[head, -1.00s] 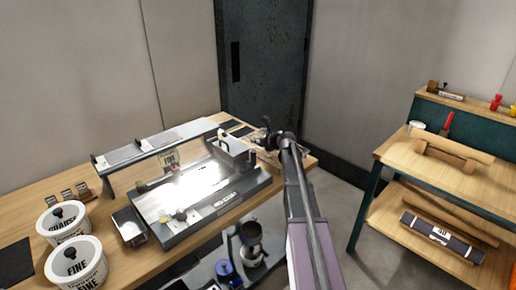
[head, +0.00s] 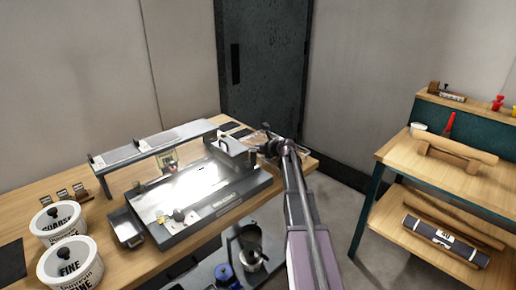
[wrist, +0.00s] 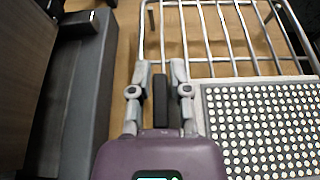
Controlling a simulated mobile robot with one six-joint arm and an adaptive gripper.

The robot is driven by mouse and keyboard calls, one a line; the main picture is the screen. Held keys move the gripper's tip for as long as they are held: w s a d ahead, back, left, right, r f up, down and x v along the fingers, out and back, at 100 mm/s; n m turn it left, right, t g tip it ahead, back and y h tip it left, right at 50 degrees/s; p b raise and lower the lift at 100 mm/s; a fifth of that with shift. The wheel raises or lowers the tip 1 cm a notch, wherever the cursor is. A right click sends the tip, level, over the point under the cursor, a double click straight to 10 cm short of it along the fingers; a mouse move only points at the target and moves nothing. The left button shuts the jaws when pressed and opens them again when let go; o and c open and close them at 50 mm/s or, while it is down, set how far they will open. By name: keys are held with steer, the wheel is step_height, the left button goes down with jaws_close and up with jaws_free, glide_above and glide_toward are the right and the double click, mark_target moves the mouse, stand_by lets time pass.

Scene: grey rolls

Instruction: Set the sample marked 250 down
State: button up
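My gripper (wrist: 162,68) points down over the bench. A wire rack (wrist: 215,35) lies just beyond the fingertips. In the head view my gripper (head: 266,143) is small, by the right end of the workbench, and its fingers are too unclear to read.
A dotted mat (wrist: 265,125) lies right of my gripper, and a dark grey raised edge (wrist: 75,100) runs along its left. The bench (head: 110,180) also carries a lit tray machine (head: 215,208), a metal pan (head: 126,228) and white tubs (head: 70,268). A wooden shelf cart (head: 400,155) stands right.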

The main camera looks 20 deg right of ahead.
steer(key=shift+o, duration=0.5)
steer(key=shift+r, duration=0.2)
steer(key=p+v, duration=0.5)
steer(key=v, duration=0.7)
stand_by(0.4)
